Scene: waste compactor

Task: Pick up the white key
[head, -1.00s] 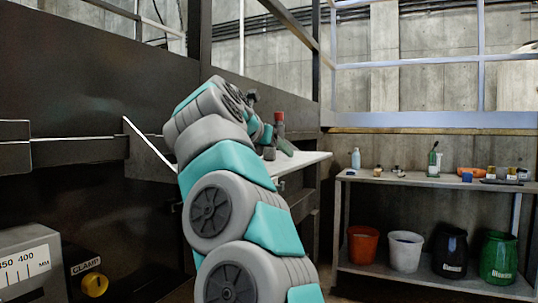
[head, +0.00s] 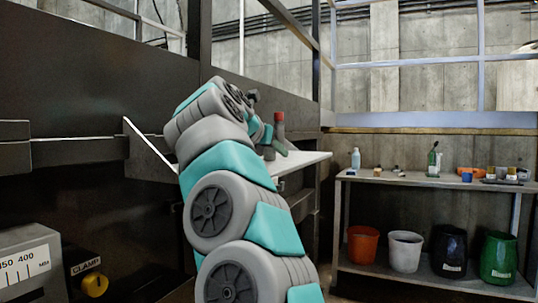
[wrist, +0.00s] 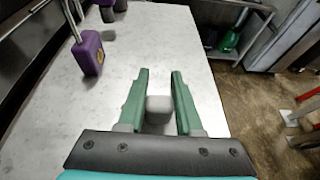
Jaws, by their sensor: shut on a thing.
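In the wrist view, my gripper (wrist: 160,74) points along a pale tabletop with its two green fingers on either side of a rounded whitish-grey piece (wrist: 159,105). The fingers are shut on this piece, which looks like the white key's end. The rest of its shape is hidden or out of sight, and I cannot tell whether it still touches the table. In the head view, my gripper (head: 281,148) is small and partly covered by my arm over the white tabletop (head: 305,159). The key cannot be made out there.
A purple padlock (wrist: 89,54) stands on the tabletop to the left of my fingers, with more purple objects (wrist: 108,12) further off. A red-topped item (head: 279,117) shows near my gripper. A workbench (head: 420,180) with bottles and several buckets below stands at right.

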